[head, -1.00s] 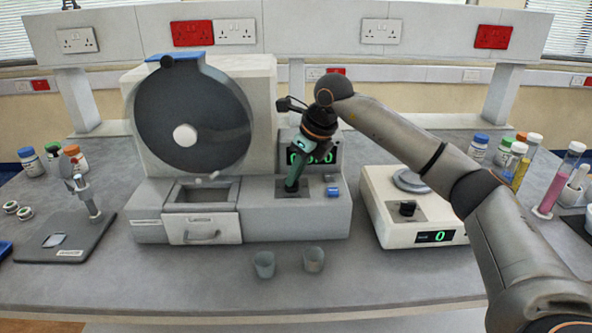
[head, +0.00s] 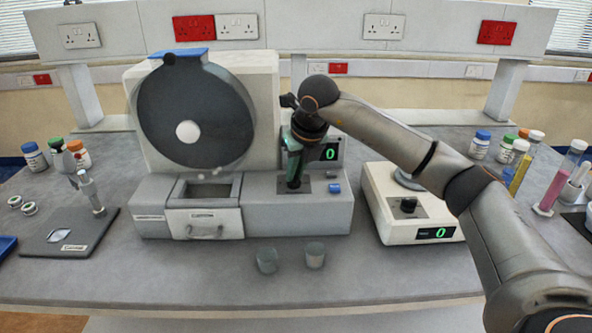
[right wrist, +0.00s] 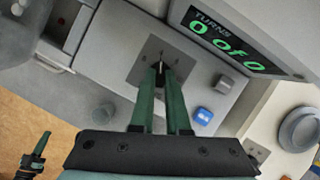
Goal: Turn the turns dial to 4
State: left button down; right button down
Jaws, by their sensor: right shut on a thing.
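The tablet machine (head: 285,217) is a grey and white bench unit with a large dark disc. Its turns dial (right wrist: 159,66) is small and dark on a grey square plate, mostly hidden by my fingers. My right gripper (head: 293,187) points down over that plate, its green fingers shut on the dial; it also shows in the right wrist view (right wrist: 159,74). The turns display (right wrist: 228,42) reads "0 of 0" in green; the arm partly covers it in the head view. A green and black part at the lower left of the wrist view looks like my left gripper (right wrist: 33,158).
A blue button (head: 334,188) sits just right of the dial plate. A white balance (head: 412,205) with a black knob and "0" display stands to the right. Two small cups (head: 315,255) stand in front.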

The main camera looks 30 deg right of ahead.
jog(key=c, duration=0.9)
grip_release()
jog(key=v, duration=1.2)
jog(key=shift+s+r, duration=0.15)
jog(key=shift+r, duration=0.15)
jog(key=shift+f, duration=0.1)
